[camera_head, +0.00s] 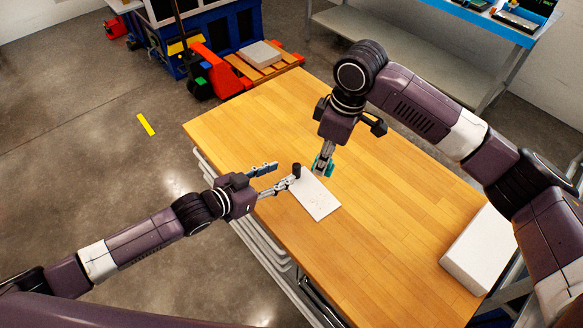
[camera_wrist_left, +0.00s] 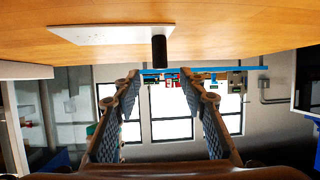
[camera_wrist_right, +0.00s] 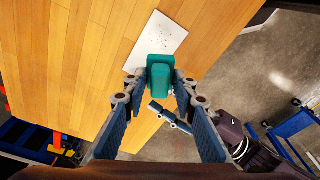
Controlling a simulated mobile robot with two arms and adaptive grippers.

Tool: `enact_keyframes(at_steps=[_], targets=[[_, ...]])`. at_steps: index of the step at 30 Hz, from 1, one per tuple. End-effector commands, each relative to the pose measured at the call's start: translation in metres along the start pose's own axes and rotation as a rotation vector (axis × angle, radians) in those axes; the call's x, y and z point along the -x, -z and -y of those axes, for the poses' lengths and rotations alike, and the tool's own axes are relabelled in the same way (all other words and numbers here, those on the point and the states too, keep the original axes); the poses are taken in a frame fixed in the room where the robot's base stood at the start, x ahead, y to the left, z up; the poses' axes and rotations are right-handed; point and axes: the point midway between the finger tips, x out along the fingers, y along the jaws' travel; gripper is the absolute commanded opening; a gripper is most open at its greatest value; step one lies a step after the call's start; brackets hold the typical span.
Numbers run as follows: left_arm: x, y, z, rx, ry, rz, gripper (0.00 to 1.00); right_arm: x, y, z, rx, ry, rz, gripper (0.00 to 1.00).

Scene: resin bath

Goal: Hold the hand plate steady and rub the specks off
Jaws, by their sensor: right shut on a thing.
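The white hand plate (camera_head: 317,197) lies flat on the wooden table near its left edge, with a black upright handle (camera_head: 296,171) at one end. In the right wrist view, small dark specks dot the plate (camera_wrist_right: 160,38). My left gripper (camera_head: 285,173) is open and empty beside the handle. In the left wrist view, the handle (camera_wrist_left: 159,51) stands ahead of the parted fingers. My right gripper (camera_head: 325,155) is shut on a teal block (camera_head: 321,168), beside the plate's far edge. The block (camera_wrist_right: 160,75) hides part of the plate; I cannot tell whether they touch.
A white slab (camera_head: 480,250) lies at the right end of the wooden table (camera_head: 390,180). The table's middle is clear. A red pallet jack (camera_head: 205,62) and blue containers stand on the floor beyond. A blue-topped bench (camera_head: 490,22) is at the back right.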

Motion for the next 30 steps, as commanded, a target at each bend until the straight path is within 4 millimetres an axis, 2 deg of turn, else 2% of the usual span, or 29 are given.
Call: enact_keyframes(at_steps=[1,6,12,18,27,30], targets=[[-0.011,0.001,0.000,0.001,0.001,-0.002,0.39,0.000,0.000,0.000,0.000,0.000,0.000,0.06],[-0.042,0.001,0.000,0.001,0.001,0.000,0.39,0.000,0.000,0.000,0.000,0.000,0.000,0.06],[-0.067,0.000,0.000,0.001,0.001,0.001,0.39,0.000,0.000,0.000,0.000,0.000,0.000,0.06],[-0.079,-0.001,0.000,0.000,0.001,0.002,0.39,0.000,0.000,0.000,0.000,0.000,0.000,0.06],[-0.080,0.000,0.000,-0.001,0.001,0.001,0.39,0.000,0.000,0.000,0.000,0.000,0.000,0.06],[-0.080,-0.001,0.000,-0.001,0.001,0.001,0.29,0.000,0.000,0.000,0.000,0.000,0.000,0.06]])
